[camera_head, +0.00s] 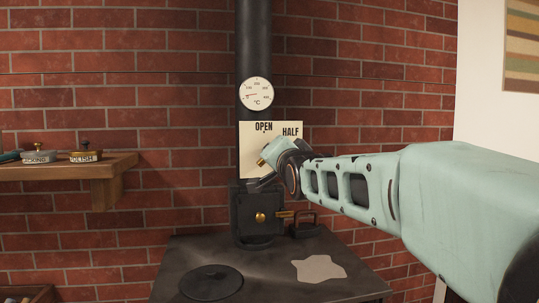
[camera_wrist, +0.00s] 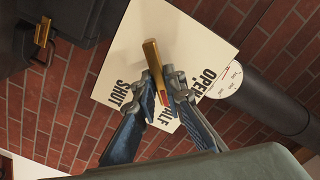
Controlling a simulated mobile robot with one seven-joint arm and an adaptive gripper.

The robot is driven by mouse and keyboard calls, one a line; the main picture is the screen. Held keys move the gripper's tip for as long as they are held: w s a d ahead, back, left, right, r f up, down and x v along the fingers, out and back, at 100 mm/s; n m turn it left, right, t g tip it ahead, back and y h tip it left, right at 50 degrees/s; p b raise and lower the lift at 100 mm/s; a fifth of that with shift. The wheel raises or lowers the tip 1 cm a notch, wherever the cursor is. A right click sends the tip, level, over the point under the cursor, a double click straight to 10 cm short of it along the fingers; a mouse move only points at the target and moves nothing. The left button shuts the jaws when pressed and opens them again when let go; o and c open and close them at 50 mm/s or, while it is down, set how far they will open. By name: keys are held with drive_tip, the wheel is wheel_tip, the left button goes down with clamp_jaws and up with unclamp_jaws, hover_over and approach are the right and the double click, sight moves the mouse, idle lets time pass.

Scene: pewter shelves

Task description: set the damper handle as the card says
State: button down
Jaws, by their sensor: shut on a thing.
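The damper handle is a brass bar (camera_wrist: 152,55) in front of a cream label plate (camera_head: 250,145) on the black stove pipe (camera_head: 254,40). The plate reads OPEN at top and HALF at upper right in the head view; SHUT also shows in the wrist view (camera_wrist: 128,95). My gripper (camera_wrist: 162,88) is shut on the handle, a finger on each side. The handle's red-marked end lies between the fingers, towards HALF; exact alignment is hard to tell. In the head view my gripper (camera_head: 273,157) hides the plate's lower right. I see no separate instruction card.
A round dial (camera_head: 256,93) sits on the pipe above the plate. Below is a black box with a brass knob (camera_head: 260,217) on a dark top (camera_head: 190,255) bearing a round lid (camera_head: 210,282). A wooden shelf (camera_head: 110,172) with tins juts from the brick wall at left.

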drive_tip(key=c, duration=2)
unclamp_jaws()
wheel_tip(320, 180, up, 5)
drive_tip(key=shift+a+r, duration=0.1)
drive_tip(key=shift+r, duration=2.45)
